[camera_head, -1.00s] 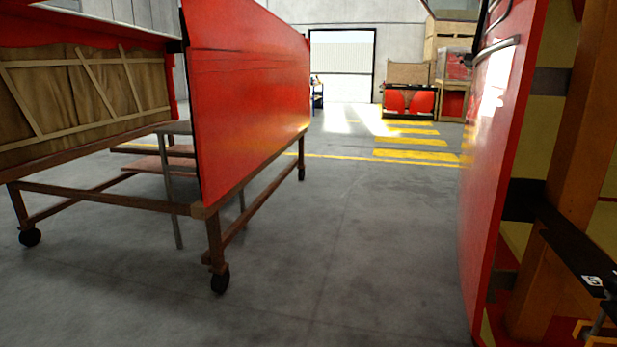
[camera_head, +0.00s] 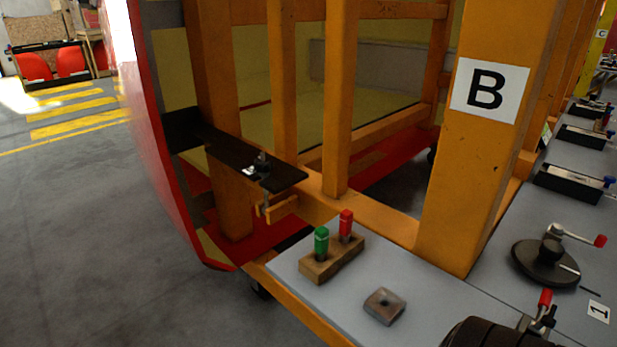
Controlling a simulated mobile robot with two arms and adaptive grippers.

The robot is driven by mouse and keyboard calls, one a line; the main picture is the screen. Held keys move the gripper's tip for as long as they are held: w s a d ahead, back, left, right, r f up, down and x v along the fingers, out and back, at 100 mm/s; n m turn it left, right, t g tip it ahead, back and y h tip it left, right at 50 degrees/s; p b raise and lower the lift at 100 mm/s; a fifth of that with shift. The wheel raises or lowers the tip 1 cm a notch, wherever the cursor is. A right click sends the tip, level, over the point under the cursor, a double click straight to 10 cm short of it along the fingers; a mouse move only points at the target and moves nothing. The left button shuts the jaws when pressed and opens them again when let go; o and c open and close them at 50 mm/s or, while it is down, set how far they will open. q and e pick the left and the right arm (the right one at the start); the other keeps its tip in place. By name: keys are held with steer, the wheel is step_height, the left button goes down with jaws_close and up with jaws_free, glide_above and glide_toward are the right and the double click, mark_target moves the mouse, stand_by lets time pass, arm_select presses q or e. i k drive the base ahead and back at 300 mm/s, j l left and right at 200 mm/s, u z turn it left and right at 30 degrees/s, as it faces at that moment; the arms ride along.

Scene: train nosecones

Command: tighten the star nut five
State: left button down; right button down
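A black flat bracket (camera_head: 225,148) sticks out from the red nosecone panel (camera_head: 150,150) beside an orange frame post. A small dark fitting (camera_head: 262,166) sits on the bracket near its free end, with a small white label by it and a thin stem below. It may be a star nut, but its shape and the label are too small to tell, and I cannot read a five.
An orange frame post (camera_head: 478,150) bears a "B" sign. The grey worktop (camera_head: 340,300) holds a wooden block (camera_head: 330,262) with green and red-handled tools, a small metal plate (camera_head: 384,306) and a crank wheel (camera_head: 545,262). Open floor (camera_head: 80,230) lies left.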

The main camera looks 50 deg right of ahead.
mark_target(264, 168)
steer(key=z, duration=1.15)
